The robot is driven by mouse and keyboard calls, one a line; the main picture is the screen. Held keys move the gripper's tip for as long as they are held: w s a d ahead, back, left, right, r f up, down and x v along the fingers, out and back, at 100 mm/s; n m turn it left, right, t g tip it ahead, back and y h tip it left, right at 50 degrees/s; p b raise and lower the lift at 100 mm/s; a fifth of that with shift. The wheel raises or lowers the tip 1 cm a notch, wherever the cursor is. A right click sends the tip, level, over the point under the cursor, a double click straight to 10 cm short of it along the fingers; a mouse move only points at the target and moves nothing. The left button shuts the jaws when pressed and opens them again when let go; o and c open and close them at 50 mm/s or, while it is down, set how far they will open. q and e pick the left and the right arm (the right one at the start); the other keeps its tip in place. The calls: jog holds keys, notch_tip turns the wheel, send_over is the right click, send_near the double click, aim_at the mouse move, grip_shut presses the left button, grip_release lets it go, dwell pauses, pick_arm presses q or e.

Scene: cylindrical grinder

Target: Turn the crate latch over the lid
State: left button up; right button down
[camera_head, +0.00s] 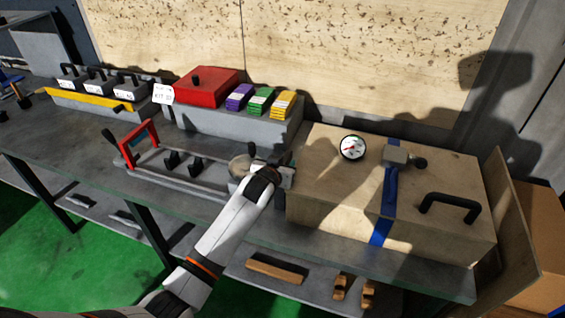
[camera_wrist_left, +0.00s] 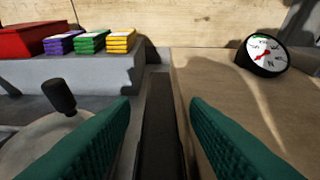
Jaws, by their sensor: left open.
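The wooden crate (camera_head: 340,190) stands at the right of the bench, its lid closed. A blue strap (camera_head: 390,190) runs across the lid and down the front, with a grey block with a dark knob (camera_head: 398,156) at its far end. My left gripper (camera_head: 284,176) is at the crate's left edge. In the left wrist view its green fingers (camera_wrist_left: 160,108) are apart, one on each side of a dark upright bar (camera_wrist_left: 158,135) beside the crate. I cannot tell whether this bar is the latch or whether the fingers touch it. My right gripper is not in view.
A round dial gauge (camera_head: 353,147) and a black handle (camera_head: 450,207) are on the lid. Left of the crate are a grey block carrying a red box (camera_head: 208,88) and coloured stacks, and a red-framed fixture (camera_head: 138,143). A wooden panel (camera_head: 507,225) leans at the right.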

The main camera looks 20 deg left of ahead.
pick_arm(q)
jog(key=shift+w, duration=0.25)
grip_shut()
